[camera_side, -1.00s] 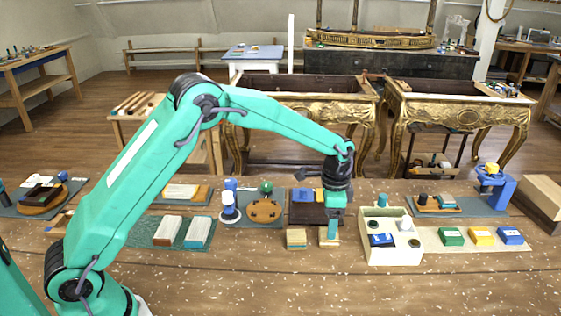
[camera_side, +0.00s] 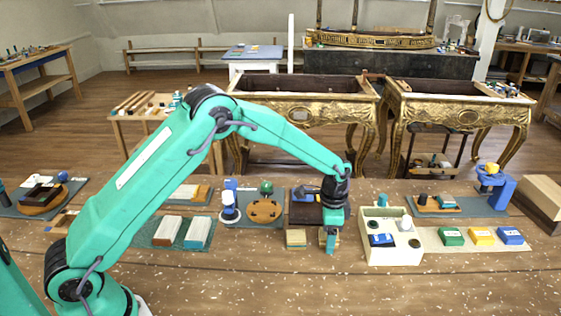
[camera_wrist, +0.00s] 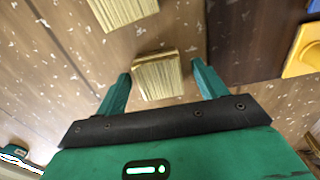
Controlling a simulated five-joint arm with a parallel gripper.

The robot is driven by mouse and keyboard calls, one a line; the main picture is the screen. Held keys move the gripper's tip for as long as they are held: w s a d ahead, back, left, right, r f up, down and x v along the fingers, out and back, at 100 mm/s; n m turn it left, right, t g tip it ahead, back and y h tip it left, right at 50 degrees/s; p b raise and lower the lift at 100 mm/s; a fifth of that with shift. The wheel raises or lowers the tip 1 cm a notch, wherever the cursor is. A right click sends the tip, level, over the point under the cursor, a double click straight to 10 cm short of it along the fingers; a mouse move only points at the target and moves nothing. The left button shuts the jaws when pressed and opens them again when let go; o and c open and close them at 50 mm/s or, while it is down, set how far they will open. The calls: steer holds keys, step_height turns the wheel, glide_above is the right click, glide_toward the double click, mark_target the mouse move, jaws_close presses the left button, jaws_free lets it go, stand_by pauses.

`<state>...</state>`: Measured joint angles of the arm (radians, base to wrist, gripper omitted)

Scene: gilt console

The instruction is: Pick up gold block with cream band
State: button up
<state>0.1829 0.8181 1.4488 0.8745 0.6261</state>
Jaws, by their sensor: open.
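My gripper (camera_side: 331,243) points down over the table in the side view, with its fingers close to the tabletop. In the wrist view, its two green fingers (camera_wrist: 162,72) are apart. A small ribbed gold block (camera_wrist: 157,76) lies between them, with a gap at the right finger; contact on the left is unclear. In the side view this block is mostly hidden by the fingers. A second gold block (camera_side: 296,239) stands just left of the gripper and shows at the top of the wrist view (camera_wrist: 122,10). I cannot tell the cream band clearly on either block.
A cream box (camera_side: 392,254) with compartments stands close to the right of my gripper. Green, yellow and blue blocks (camera_side: 482,236) lie beyond it. A dark tray (camera_side: 304,218) lies behind. The table front (camera_side: 300,285) is clear.

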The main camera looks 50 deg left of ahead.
steer(key=c, duration=1.1)
steer(key=shift+r, duration=0.15)
steer(key=shift+r, duration=0.65)
steer(key=r, duration=0.3)
steer(key=shift+s+d+r, duration=0.1)
steer(key=shift+s+d, duration=0.25)
steer(key=shift+d, duration=0.05)
steer(key=s+d+r, duration=0.4)
steer(key=d, duration=0.1)
steer(key=s+d+r, duration=0.2)
steer(key=s+d, duration=0.1)
steer(key=shift+r, duration=0.1)
steer(key=shift+a, duration=0.15)
steer(key=a, duration=0.9)
steer(key=w+a, duration=0.1)
steer(key=a, duration=0.9)
steer(key=w+a+f, duration=0.1)
steer(key=a, duration=0.8)
steer(key=shift+w+a, duration=0.1)
steer(key=shift+a, duration=0.3)
